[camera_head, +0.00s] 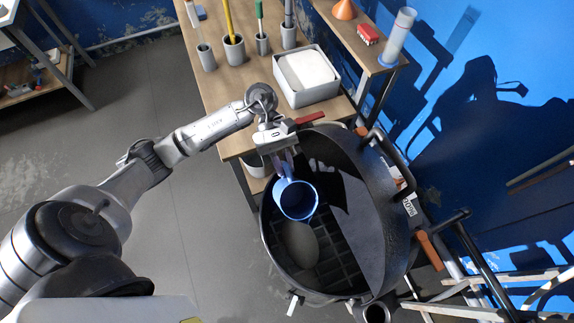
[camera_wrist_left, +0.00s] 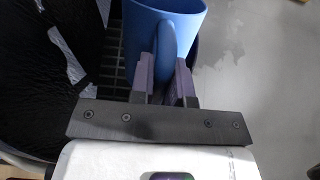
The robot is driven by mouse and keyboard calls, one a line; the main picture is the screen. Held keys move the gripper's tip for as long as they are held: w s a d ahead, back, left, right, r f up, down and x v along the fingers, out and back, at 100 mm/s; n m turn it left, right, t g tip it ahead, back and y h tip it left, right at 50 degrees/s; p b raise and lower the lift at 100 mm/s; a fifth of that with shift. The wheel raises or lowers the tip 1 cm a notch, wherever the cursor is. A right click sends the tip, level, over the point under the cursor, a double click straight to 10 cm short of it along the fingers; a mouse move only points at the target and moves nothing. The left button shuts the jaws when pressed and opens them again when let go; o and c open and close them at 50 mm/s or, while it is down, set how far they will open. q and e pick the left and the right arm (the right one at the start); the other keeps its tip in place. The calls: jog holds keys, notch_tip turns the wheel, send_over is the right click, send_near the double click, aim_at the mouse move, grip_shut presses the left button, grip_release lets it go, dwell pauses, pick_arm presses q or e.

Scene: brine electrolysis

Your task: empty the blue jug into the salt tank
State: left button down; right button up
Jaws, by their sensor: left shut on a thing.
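The blue jug (camera_head: 296,200) is held above the salt tank, with its open mouth facing up toward the head camera. My left gripper (camera_head: 284,168) is shut on the jug's handle; the wrist view shows its fingers (camera_wrist_left: 167,82) on both sides of the handle of the jug (camera_wrist_left: 160,30). The salt tank is a large dark round vessel (camera_head: 268,240) with a grid inside and a dark half cover on its right side. I cannot tell what the jug holds. My right gripper is not in view.
A wooden bench (camera_head: 232,88) behind the tank bears a white-filled grey tray (camera_head: 308,98) and several cups with upright tools. A shelf at the right holds an orange funnel (camera_head: 344,10), a red block and a clear cylinder (camera_head: 398,38). Rails stand right of the tank; open floor lies left.

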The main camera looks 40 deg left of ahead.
aim_at(285, 178)
pick_arm(q)
notch_tip(285, 178, down, 3)
jog(key=g+h+b, duration=0.1)
jog(key=h+b, duration=0.2)
jog(key=b, duration=0.3)
jog(key=shift+d+g, duration=0.1)
jog(key=shift+g, duration=0.2)
jog(key=shift+s+d+f+g+h+b, duration=0.1)
jog(key=shift+f+g+h+b, duration=0.15)
jog(key=shift+h+b, duration=0.5)
jog(key=shift+f+g+h+b, duration=0.1)
jog(key=shift+g+h+b, duration=0.15)
jog(key=shift+h+b, duration=0.5)
